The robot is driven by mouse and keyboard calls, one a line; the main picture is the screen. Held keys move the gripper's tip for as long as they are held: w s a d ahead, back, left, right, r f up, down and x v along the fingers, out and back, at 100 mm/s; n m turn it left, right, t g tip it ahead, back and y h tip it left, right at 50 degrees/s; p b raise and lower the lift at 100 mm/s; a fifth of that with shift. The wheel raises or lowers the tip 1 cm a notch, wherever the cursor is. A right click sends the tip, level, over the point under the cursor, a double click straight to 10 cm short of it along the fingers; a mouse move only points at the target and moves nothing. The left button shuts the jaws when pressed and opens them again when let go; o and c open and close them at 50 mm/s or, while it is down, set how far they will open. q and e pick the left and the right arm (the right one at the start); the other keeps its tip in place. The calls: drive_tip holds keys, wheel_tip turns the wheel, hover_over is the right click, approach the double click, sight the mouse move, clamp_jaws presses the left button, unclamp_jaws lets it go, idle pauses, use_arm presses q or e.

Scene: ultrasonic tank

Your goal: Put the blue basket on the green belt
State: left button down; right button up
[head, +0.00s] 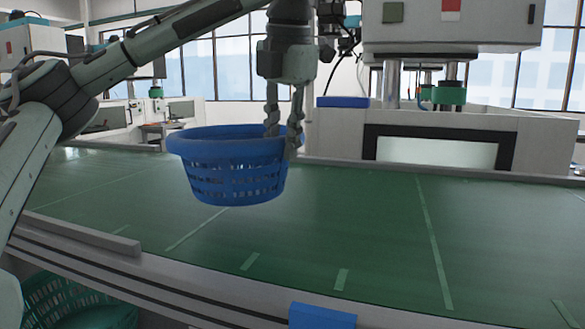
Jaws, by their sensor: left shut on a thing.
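The blue basket (235,183) is a round basket with slotted sides and a wide rim. My left gripper (284,140) points down and is shut on the right side of its rim. The basket looks upright and appears held above the green belt (370,230); its exact height over the belt is hard to tell. The belt runs across the view, with lighter green strips on it. My right gripper is not in view.
A metal rail (150,265) edges the belt's near side. A blue block (322,316) sits at the front edge. A green basket (75,303) is below at lower left. A machine (450,30) stands behind the belt. The belt's right part is clear.

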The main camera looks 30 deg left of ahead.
use_arm(q)
drive_tip(key=shift+w+d+f, duration=0.3)
drive_tip(key=shift+w, duration=0.15)
drive_tip(key=shift+w+d+f, duration=0.25)
drive_tip(key=shift+w+f, duration=0.05)
drive_tip(key=shift+w, duration=0.15)
wheel_tip(320, 180, down, 4)
drive_tip(key=c, duration=1.3)
unclamp_jaws()
drive_tip(key=v, duration=1.2)
